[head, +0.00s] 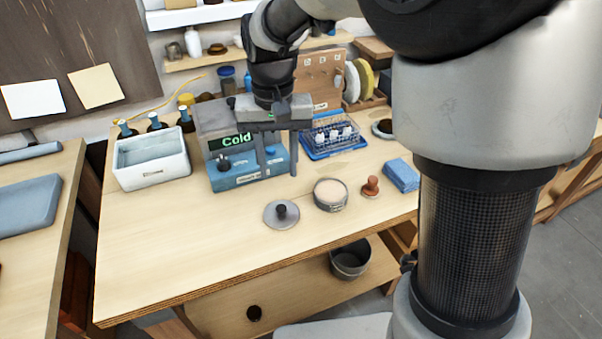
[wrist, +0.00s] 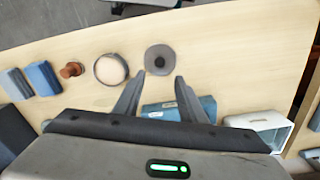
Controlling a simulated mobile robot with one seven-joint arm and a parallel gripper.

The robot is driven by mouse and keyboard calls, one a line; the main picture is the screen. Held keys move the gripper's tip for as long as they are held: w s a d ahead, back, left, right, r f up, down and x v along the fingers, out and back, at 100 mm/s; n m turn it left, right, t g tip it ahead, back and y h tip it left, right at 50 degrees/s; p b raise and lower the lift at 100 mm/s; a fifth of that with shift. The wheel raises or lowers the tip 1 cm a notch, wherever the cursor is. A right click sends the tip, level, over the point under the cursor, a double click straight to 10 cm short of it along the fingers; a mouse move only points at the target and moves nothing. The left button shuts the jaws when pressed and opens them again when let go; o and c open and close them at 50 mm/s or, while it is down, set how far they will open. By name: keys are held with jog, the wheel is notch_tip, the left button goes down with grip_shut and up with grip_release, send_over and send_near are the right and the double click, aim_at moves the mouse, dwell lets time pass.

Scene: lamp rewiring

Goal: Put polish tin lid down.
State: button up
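The polish tin lid (head: 282,213) is a flat grey disc with a dark knob. It lies flat on the workbench (head: 180,250), left of the open round tin (head: 330,194) with pale contents and apart from it. In the wrist view the lid (wrist: 158,58) lies just beyond my fingertips, with the tin (wrist: 111,69) to its left. My gripper (head: 279,172) is open and empty, fingers pointing down, in front of the grey-blue "Cold" unit (head: 217,178). In the wrist view my gripper's (wrist: 160,76) two fingers are spread, with nothing between the tips.
A red-brown stamp-like knob (head: 370,187) and blue cloths (head: 401,175) lie right of the tin. A blue tray with a wire rack (head: 334,152) stands behind. A white bin (head: 150,172) is at left. The bench's front left is clear.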

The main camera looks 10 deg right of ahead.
jog(key=s+d+r+t, duration=0.2)
jog(key=s+d+r, duration=0.2)
jog(key=s+d, duration=0.2)
jog(key=s+d+r+t, duration=0.3)
jog(key=s+d+r, duration=0.2)
jog(key=s, duration=0.5)
jog(key=shift+s+d+t, duration=0.2)
jog(key=shift+d+t, duration=0.1)
jog(key=shift+d, duration=0.5)
jog(key=shift+r, duration=0.1)
